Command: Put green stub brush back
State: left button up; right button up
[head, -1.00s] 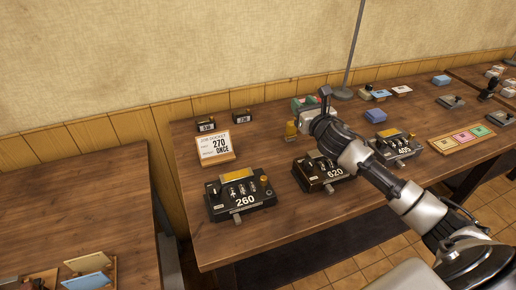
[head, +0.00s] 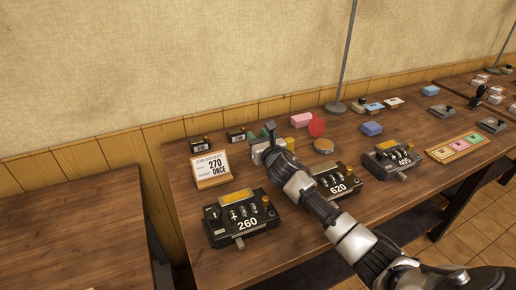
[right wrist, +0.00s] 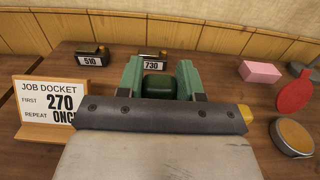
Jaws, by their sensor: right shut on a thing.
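My right gripper (head: 258,133) is over the back left part of the long table, behind the black device marked 260. In the right wrist view its two green fingertips (right wrist: 158,75) are shut on a dark green rounded thing (right wrist: 157,87), which looks like the green stub brush. Only its rounded end shows between the fingers; the rest is hidden by the gripper body. Whether it touches the table cannot be told. My left gripper is not in view.
The job docket sign (head: 210,168) stands left of my gripper. Small blocks marked 510 (head: 200,145) and 730 (head: 236,134) are behind. A round tan-topped tin (head: 323,146), red disc (head: 316,125) and pink block (head: 302,119) lie right. Devices 260 (head: 240,218) and 620 (head: 345,180) stand in front.

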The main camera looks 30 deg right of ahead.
jog(key=shift+f, duration=1.95)
jog(key=shift+f, duration=0.2)
jog(key=o, duration=0.9)
jog(key=shift+r, duration=0.1)
jog(key=shift+s+r, duration=0.1)
jog(key=s, duration=0.8)
jog(key=s+b, duration=0.1)
jog(key=s, duration=0.3)
jog(key=shift+a, duration=0.35)
jog(key=shift+w, duration=0.1)
